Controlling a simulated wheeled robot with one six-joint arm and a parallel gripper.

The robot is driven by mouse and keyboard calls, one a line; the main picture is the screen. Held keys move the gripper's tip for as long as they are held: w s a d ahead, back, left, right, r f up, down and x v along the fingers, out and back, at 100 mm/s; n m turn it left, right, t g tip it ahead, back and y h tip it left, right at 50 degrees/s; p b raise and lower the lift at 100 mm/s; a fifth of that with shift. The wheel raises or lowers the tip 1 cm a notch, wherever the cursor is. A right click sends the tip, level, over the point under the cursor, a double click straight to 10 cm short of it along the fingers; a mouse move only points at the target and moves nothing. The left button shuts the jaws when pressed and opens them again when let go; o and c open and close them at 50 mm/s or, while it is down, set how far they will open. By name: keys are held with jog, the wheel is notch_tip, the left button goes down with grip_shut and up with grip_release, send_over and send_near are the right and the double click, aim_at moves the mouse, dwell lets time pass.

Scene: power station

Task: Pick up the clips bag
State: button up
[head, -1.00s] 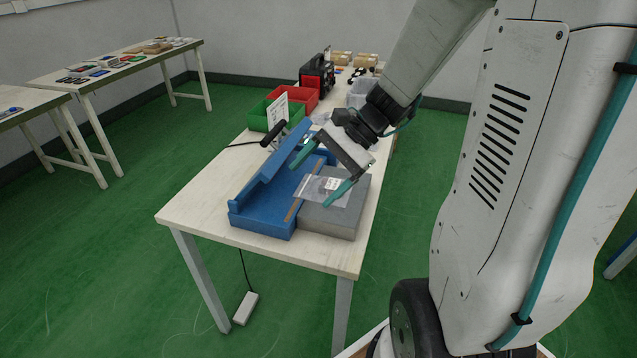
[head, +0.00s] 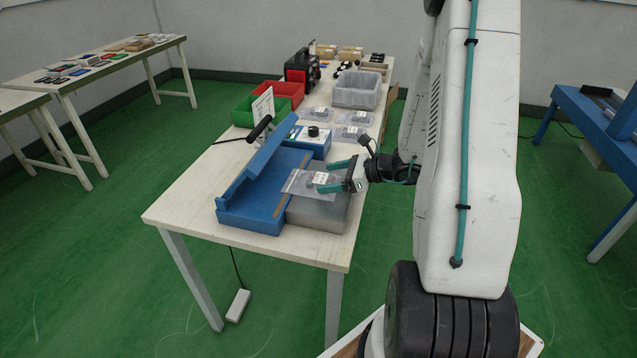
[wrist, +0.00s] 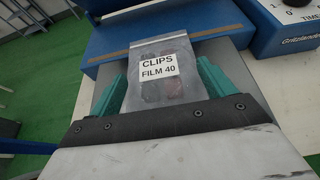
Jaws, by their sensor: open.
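The clips bag (wrist: 165,88) is a clear plastic bag with a white label reading "CLIPS FILM 40". In the head view the bag (head: 302,185) lies flat across the grey block (head: 318,213) and the edge of the blue sealer (head: 250,203). My gripper (head: 332,176) is open, with teal fingers at the bag's right part. In the wrist view my gripper (wrist: 160,90) has one finger on each side of the bag, with gaps that look small. Whether the fingers touch the bag is unclear. The near end of the bag is hidden behind the gripper body.
Behind the sealer are a blue timer box (head: 308,140), several other bags (head: 350,133), a grey bin (head: 357,90), a green bin (head: 252,108) and a red bin (head: 285,92). The sealer's raised arm (head: 245,165) stands left of the bag. The table's front left corner (head: 185,210) is clear.

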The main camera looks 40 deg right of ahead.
aim_at(321, 178)
jog(key=x, duration=0.3)
jog(key=shift+w+a, duration=0.1)
jog(key=shift+a, duration=0.05)
jog(key=c, duration=1.1)
jog(key=shift+c, duration=0.2)
